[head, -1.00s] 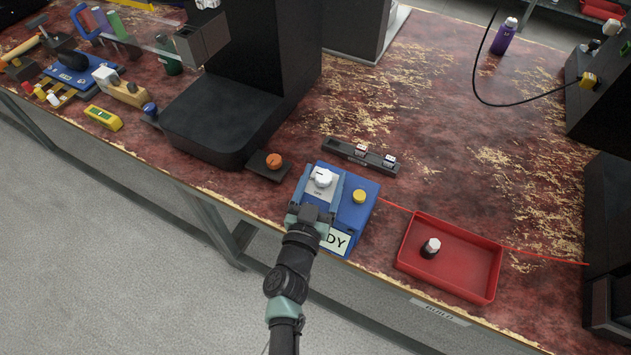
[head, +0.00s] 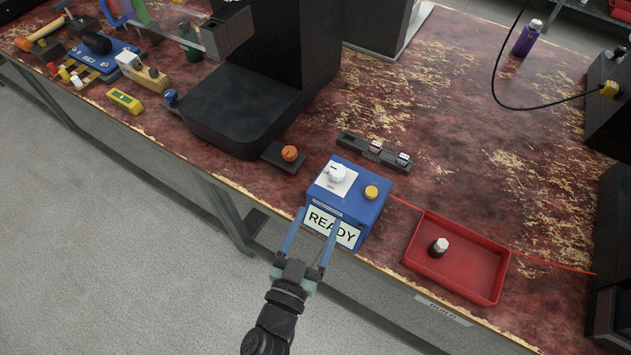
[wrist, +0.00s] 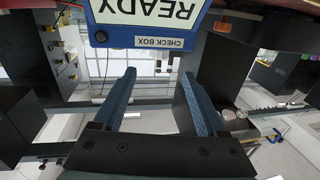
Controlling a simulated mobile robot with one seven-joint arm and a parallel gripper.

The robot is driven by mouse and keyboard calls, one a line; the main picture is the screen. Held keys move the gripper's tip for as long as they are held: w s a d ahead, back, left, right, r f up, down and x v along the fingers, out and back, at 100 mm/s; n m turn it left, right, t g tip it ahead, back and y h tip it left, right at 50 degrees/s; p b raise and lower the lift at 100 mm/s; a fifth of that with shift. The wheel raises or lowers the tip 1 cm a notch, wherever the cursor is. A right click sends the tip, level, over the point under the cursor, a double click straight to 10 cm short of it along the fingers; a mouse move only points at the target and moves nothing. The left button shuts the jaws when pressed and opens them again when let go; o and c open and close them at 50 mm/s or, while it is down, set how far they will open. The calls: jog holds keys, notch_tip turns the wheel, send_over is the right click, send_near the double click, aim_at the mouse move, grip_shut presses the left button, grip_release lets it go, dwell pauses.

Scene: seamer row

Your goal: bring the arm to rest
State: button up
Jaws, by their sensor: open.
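My gripper (head: 320,230) is open and empty, its two blue fingers spread in front of the table's front edge. It is just before the blue check box (head: 366,212), which has a white knob (head: 337,173), a yellow button (head: 371,192) and a READY label on its front. In the wrist view the box (wrist: 150,38) shows at the top, beyond the open fingers (wrist: 158,85). Nothing is between the fingers. I cannot tell whether a fingertip touches the box.
A red tray (head: 417,259) with a dark, white-capped piece (head: 438,247) stands right of the box. A black rack (head: 357,143) lies behind it. An orange knob on a black base (head: 289,153) and a large black machine (head: 235,110) stand to the left. Floor is open in front of the table.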

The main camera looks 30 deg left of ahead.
dwell(0.3)
jog(key=w+r+n+t+y+p, duration=0.15)
jog(key=w+r, duration=0.25)
jog(key=r, duration=0.8)
jog(key=w+r+t+y+p, duration=0.15)
jog(key=w+r, duration=0.25)
jog(key=r, duration=0.9)
jog(key=w+r+n+t+y+p, duration=0.15)
jog(key=w+r, duration=0.25)
jog(key=r, duration=0.8)
jog(key=s+d+r+t+p, duration=0.1)
jog(key=d+r, duration=0.2)
jog(key=r, duration=0.6)
jog(key=s+d+r+t, duration=0.1)
jog(key=s+d+r, duration=0.15)
jog(key=r, duration=0.65)
jog(key=s+d+r+m+t+h+p, duration=0.1)
jog(key=s+d+r+m+h, duration=0.1)
jog(key=r, duration=0.5)
jog(key=s+d+r+m+t+h+p, duration=0.1)
jog(key=s+d+r+m+t+h, duration=0.1)
jog(key=s+d+r+h, duration=0.3)
notch_tip(320, 180, up, 3)
jog(key=shift+s+d+m, duration=0.3)
jog(key=shift+s+d, duration=0.3)
jog(key=shift+d, duration=0.55)
jog(key=shift+f, duration=0.1)
